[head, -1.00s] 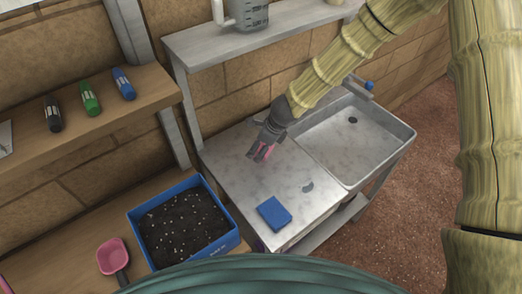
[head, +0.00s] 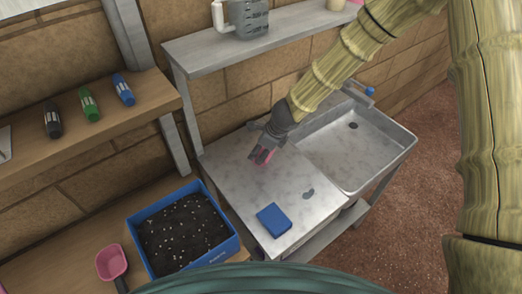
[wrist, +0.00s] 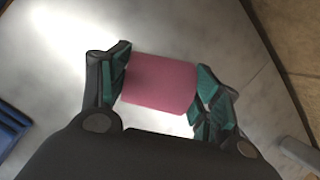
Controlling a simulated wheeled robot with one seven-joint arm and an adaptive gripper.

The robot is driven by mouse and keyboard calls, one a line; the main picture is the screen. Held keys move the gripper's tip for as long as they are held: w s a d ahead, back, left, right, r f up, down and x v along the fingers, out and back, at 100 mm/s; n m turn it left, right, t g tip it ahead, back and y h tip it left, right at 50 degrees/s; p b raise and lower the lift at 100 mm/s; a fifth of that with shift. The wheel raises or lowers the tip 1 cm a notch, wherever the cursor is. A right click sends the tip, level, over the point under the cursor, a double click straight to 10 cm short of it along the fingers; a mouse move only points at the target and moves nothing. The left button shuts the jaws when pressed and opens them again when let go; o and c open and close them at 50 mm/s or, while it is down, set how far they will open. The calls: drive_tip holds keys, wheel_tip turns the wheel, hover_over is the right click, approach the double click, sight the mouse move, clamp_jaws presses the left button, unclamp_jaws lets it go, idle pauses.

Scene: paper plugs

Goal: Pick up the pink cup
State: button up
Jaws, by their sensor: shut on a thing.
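The pink cup (wrist: 160,82) is between the two fingers of my gripper (wrist: 158,86) in the wrist view, with a finger against each side. Its side faces the camera as a plain pink block, and its opening does not show. In the head view, the cup (head: 266,157) is a small pink patch, partly hidden by the fingers of my gripper (head: 262,157). My gripper is shut on it over the grey worktop (head: 235,178), left of the sink. I cannot tell whether the cup touches the worktop.
A blue block (head: 273,220) lies on the worktop's front part. The sink basin (head: 375,145) is at the right. A blue soil tray (head: 235,243) and a pink scoop (head: 111,262) are at the lower left. A shelf (head: 215,55) with a grey jug (head: 248,18) stands behind.

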drive_tip(key=shift+r, duration=1.45)
drive_tip(key=shift+s+f, duration=0.15)
drive_tip(key=shift+s, duration=0.1)
drive_tip(key=shift+s+d+b, duration=0.45)
drive_tip(key=shift+s+b, duration=0.35)
drive_tip(key=shift+b, duration=0.05)
drive_tip(key=s+d+r+b, duration=0.1)
drive_tip(key=s+d+b, duration=0.2)
drive_tip(key=s, duration=0.3)
drive_tip(key=s+d+r+b, duration=0.1)
drive_tip(key=s+d+b, duration=0.15)
drive_tip(key=s, duration=0.35)
drive_tip(key=m+p, duration=0.2)
approach(262, 149)
drive_tip(key=a+f, duration=0.2)
drive_tip(key=f, duration=0.1)
drive_tip(key=a+f, duration=0.1)
drive_tip(key=f, duration=0.1)
drive_tip(key=shift+w+a, duration=0.15)
drive_tip(key=shift+w, duration=0.1)
drive_tip(key=shift+w+f+n+p, duration=0.3)
drive_tip(key=shift+w+p, duration=0.3)
drive_tip(key=shift+w, duration=0.4)
drive_tip(key=shift+w+f+b, duration=0.2)
drive_tip(key=shift+f+b, duration=0.5)
drive_tip(key=shift+f, duration=1.15)
